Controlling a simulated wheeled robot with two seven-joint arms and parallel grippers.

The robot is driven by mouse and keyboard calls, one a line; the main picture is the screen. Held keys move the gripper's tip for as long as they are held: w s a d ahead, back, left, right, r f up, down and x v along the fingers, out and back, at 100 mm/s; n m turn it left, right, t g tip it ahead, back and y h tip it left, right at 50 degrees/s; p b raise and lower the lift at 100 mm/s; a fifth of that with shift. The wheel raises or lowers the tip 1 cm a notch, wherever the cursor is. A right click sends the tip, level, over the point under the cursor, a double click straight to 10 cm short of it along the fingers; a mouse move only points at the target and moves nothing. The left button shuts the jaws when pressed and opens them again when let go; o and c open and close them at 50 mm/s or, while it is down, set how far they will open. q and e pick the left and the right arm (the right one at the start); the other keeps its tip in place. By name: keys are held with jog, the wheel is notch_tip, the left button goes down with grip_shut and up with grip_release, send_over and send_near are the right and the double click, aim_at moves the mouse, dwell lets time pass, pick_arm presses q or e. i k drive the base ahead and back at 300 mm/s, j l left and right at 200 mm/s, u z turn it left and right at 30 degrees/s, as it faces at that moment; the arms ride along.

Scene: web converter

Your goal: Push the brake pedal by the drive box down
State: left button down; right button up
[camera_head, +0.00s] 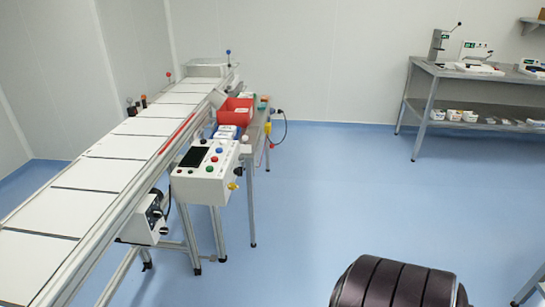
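A white box with a black face (148,218) hangs below the near side of the conveyor and looks like the drive box. I cannot make out a brake pedal beside it; any pedal there is too small or hidden. A white control box (206,172) with a dark screen and several coloured buttons is mounted to its right, on the conveyor's side. Neither of my grippers is in view.
The long conveyor (105,176) with white panels runs along the left. A red bin (236,111) stands on a side table. A metal bench (470,99) stands at the back right. A dark ribbed object (400,284) is at the bottom. The blue floor between is clear.

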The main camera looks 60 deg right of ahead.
aim_at(213, 257)
jog(key=z, duration=1.2)
jog(key=u, duration=0.5)
jog(key=i+l+u, duration=0.4)
jog(key=l, duration=0.15)
jog(key=l+u, duration=0.4)
jog(key=l, duration=0.25)
jog(key=i+l, duration=0.1)
jog(key=l, duration=0.35)
jog(key=i+l, duration=0.1)
jog(key=l, duration=0.3)
jog(key=i+l+u, duration=0.1)
jog(key=l, duration=0.35)
jog(key=i+l, duration=0.1)
jog(key=l, duration=0.35)
jog(key=i+l+u, duration=0.1)
jog(key=l, duration=0.3)
